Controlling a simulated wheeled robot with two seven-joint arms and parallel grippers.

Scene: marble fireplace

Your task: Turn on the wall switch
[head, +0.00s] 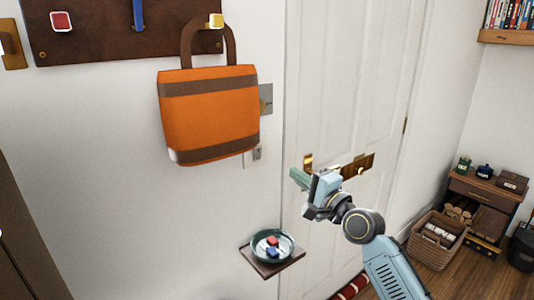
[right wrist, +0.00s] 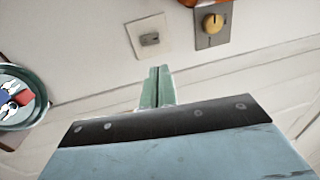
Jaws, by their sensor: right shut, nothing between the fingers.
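The wall switch (head: 257,153) is a small grey toggle on a white plate, low on the wall beside the door frame. The hanging orange bag partly covers its plate in the head view. The switch also shows whole in the right wrist view (right wrist: 150,39), beyond my fingertips and apart from them. My right gripper (head: 298,179) is to the right of the switch and a little lower in the head view, in front of the door. Its green fingers (right wrist: 157,86) are shut and empty. My left gripper is not in view.
The orange bag (head: 210,110) hangs from a peg rack (head: 110,45). A grey plate with a yellow knob (right wrist: 212,24) is near the switch. A shelf with a bowl (head: 287,244) juts out below. The white door (head: 345,80) has brass hardware (head: 357,167).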

